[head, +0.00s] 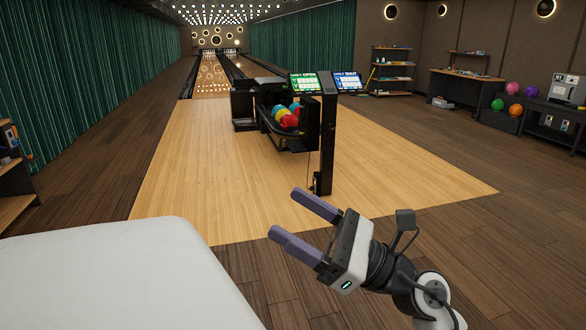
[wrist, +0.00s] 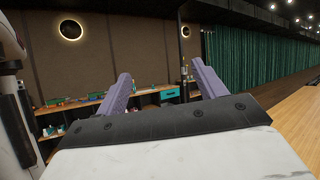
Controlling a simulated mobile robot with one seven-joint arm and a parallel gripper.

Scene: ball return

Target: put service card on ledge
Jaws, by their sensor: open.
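My gripper (head: 293,221) is open and empty, held out over the floor at the lower right of the head view. Its two purple-grey fingers stand apart, and they also show in the wrist view (wrist: 163,85). I cannot make out a service card in either view. No surface can be told for certain as the ledge. The ball return (head: 268,118) stands on the lane approach with several coloured balls in it. A dark post (head: 327,145) beside it carries a green screen and a blue screen.
Wooden shelves (head: 392,70) and a workbench (head: 462,88) stand at the back right, with a ball rack (head: 503,118) and a dark cabinet (head: 547,125) nearer. Another shelf unit (head: 14,175) is at the left edge. The approach floor (head: 190,165) is clear.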

